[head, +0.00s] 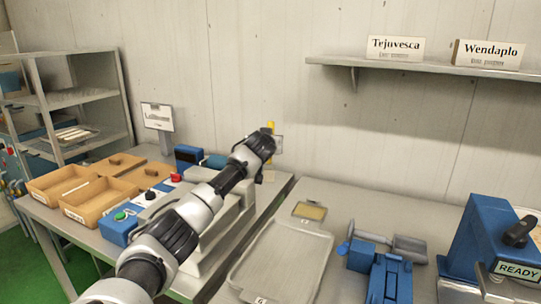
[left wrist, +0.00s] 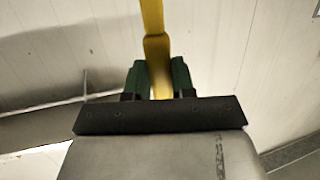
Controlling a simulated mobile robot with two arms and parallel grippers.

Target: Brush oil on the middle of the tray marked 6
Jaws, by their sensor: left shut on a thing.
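The shallow grey tray (head: 283,258) lies on the right-hand table, with a small label at its near edge that seems to read 6. Its surface looks bare. My left gripper (head: 268,143) is up near the back wall, beyond the tray's far left side. It is shut on a yellow-handled thing (head: 270,127), likely the brush. In the left wrist view the yellow handle (left wrist: 154,45) runs between the green fingers; its working end is hidden. My right gripper is not in view.
A small dish with a yellow surface (head: 310,211) stands behind the tray. A blue device (head: 388,277) is right of it, and a blue machine (head: 487,238) marked READY is farther right. Orange bins (head: 70,190) are on the left table. A shelf (head: 430,68) hangs on the wall.

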